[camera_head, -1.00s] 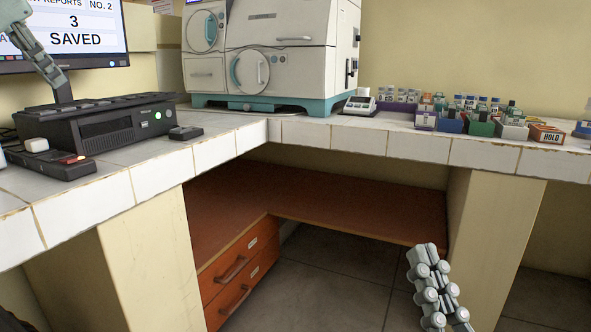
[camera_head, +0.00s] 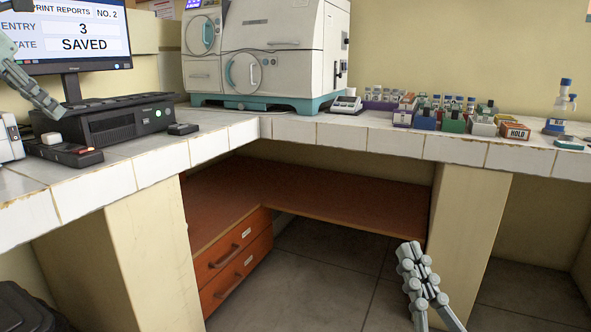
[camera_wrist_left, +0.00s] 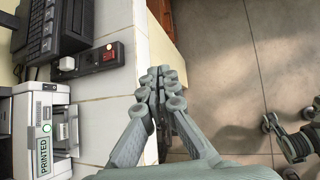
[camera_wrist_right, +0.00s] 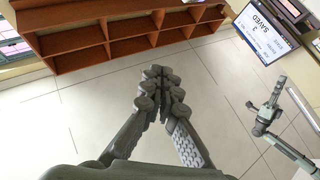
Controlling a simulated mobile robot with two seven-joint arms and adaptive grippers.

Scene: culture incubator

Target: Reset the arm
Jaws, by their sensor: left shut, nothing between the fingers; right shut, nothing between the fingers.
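My left gripper (camera_head: 52,108) comes in at the left edge of the head view, in front of the monitor and the black keyboard unit. Its fingers are together and empty, as the left wrist view (camera_wrist_left: 161,84) also shows, beside the tiled bench edge. My right gripper (camera_head: 412,258) is at the lower right of the head view, over the floor and in front of the open space under the bench. Its fingers are together and empty in the right wrist view (camera_wrist_right: 160,84). Neither gripper touches anything that I can see.
The tiled bench (camera_head: 345,135) carries a white incubator (camera_head: 285,50), a monitor (camera_head: 85,40) reading SAVED, a black keyboard unit (camera_head: 120,124), a small printer (camera_wrist_left: 45,128) and several boxes with vials (camera_head: 440,115). Orange drawers (camera_head: 235,262) stand below.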

